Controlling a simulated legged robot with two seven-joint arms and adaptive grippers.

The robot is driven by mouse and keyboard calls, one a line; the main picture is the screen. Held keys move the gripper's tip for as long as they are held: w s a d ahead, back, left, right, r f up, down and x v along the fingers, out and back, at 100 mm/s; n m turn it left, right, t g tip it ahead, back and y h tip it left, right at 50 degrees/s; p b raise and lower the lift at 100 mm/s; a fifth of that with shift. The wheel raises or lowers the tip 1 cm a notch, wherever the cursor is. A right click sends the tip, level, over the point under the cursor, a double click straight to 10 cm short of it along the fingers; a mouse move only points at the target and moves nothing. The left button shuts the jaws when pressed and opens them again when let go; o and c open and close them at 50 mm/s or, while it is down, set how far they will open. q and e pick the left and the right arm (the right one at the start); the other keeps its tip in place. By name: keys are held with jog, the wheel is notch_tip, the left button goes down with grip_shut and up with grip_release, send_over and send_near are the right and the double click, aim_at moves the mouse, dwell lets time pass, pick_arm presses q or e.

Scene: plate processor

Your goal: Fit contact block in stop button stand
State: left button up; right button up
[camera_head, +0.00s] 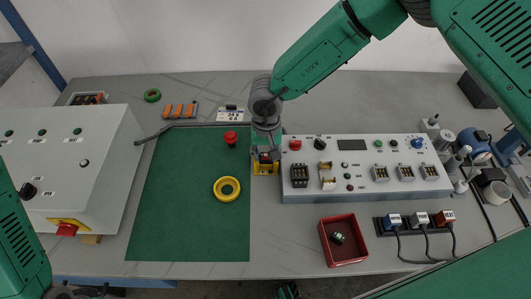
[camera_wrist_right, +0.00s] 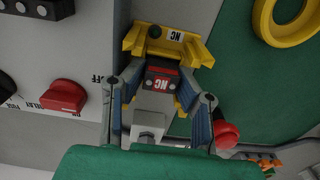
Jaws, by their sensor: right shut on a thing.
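The stop button stand (camera_head: 265,169) is a yellow holder marked NC beside the left end of the grey control panel. It also shows in the right wrist view (camera_wrist_right: 191,50). My right gripper (camera_head: 266,153) points down over it, its fingers (camera_wrist_right: 163,108) shut on the contact block (camera_wrist_right: 161,80), a dark block with a red NC face. The block is at the stand, between its yellow sides; how deep it sits I cannot tell. A red mushroom button (camera_head: 231,136) stands on the green mat, left of the gripper.
A yellow ring (camera_head: 218,192) lies on the green mat (camera_head: 180,225). The control panel (camera_head: 345,190) stands close to the right of the stand. A red bin (camera_head: 327,253) holds a small part. A white cabinet (camera_head: 70,165) stands left. Much of the mat is clear.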

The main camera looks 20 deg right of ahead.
jog(key=o, duration=1)
jog(key=shift+a+f, duration=0.1)
jog(key=shift+w+a+r, duration=0.1)
jog(key=shift+a+r, duration=0.05)
jog(key=shift+r, duration=2.85)
jog(key=shift+a+r, duration=0.15)
jog(key=shift+r, duration=2.85)
